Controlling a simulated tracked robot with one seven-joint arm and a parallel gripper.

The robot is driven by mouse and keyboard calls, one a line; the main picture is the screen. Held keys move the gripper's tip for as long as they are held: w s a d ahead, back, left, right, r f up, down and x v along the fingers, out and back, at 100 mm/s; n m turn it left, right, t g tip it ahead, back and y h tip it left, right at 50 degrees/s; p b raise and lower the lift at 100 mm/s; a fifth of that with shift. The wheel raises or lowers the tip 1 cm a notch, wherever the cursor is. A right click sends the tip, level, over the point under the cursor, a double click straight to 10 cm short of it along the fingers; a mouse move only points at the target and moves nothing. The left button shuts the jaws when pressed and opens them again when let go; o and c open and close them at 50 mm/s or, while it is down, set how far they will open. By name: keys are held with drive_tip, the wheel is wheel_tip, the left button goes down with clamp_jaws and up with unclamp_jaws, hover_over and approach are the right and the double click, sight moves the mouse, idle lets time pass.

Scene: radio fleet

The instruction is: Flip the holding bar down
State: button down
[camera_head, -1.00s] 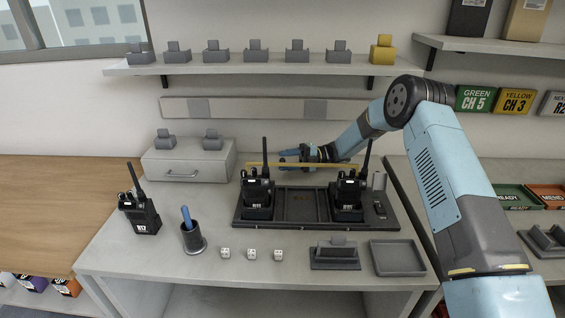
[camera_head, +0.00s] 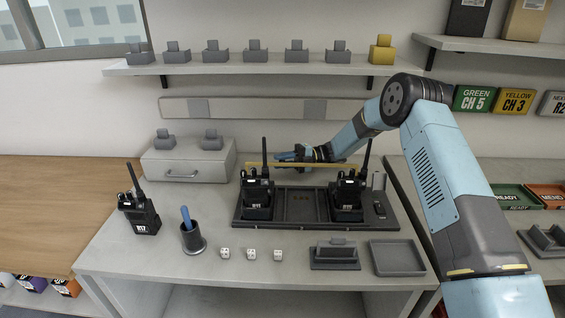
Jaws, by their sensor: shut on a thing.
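The yellow holding bar (camera_head: 308,165) runs level behind the antennas of two black radios, the left radio (camera_head: 257,193) and the right radio (camera_head: 348,194). Both radios stand upright in a dark charging tray (camera_head: 303,222) whose middle bay is empty. My gripper (camera_head: 292,156) is at the bar's middle, reaching in from the right, with its blue fingers pointing left. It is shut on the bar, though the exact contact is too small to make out.
A third radio (camera_head: 139,211) stands on the left of the table beside a dark cup (camera_head: 193,238) with a blue stick. Several white dice (camera_head: 251,253), a grey cradle (camera_head: 335,254) and an empty grey tray (camera_head: 397,257) lie in front. A drawer box (camera_head: 189,161) stands behind.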

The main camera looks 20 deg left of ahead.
sight(282, 163)
drive_tip(key=shift+s+n, duration=0.15)
drive_tip(key=shift+n, duration=0.25)
drive_tip(key=n, duration=0.1)
drive_tip(key=s+n+t+h, duration=0.1)
drive_tip(key=r+n, duration=0.1)
drive_tip(key=n, duration=0.1)
drive_tip(key=shift+s+d, duration=0.25)
drive_tip(key=n+t, duration=0.1)
drive_tip(key=s+n+h, duration=0.1)
drive_tip(key=n, duration=0.1)
drive_tip(key=shift+s+d+r+t, duration=0.15)
drive_tip(key=shift+s+d+t, duration=0.05)
drive_tip(key=shift+t, duration=0.2)
drive_tip(key=s+n+t, duration=0.1)
drive_tip(key=n, duration=0.1)
drive_tip(key=shift+s+d+n, duration=0.15)
drive_tip(key=shift+n, duration=0.15)
drive_tip(key=shift+s+d+f+n+t, duration=0.15)
drive_tip(key=shift+s+n+t, duration=0.15)
drive_tip(key=shift+n+t, duration=0.25)
drive_tip(key=shift+s+f+n+t, duration=0.15)
drive_tip(key=shift+s+n+t, duration=0.1)
drive_tip(key=shift+n+t, duration=0.25)
drive_tip(key=shift+s+f+n+t, duration=0.2)
drive_tip(key=shift+s+n+t, duration=0.1)
drive_tip(key=shift+n+t, duration=0.5)
drive_tip(key=shift+n, duration=0.25)
drive_tip(key=c, duration=1.1)
unclamp_jaws()
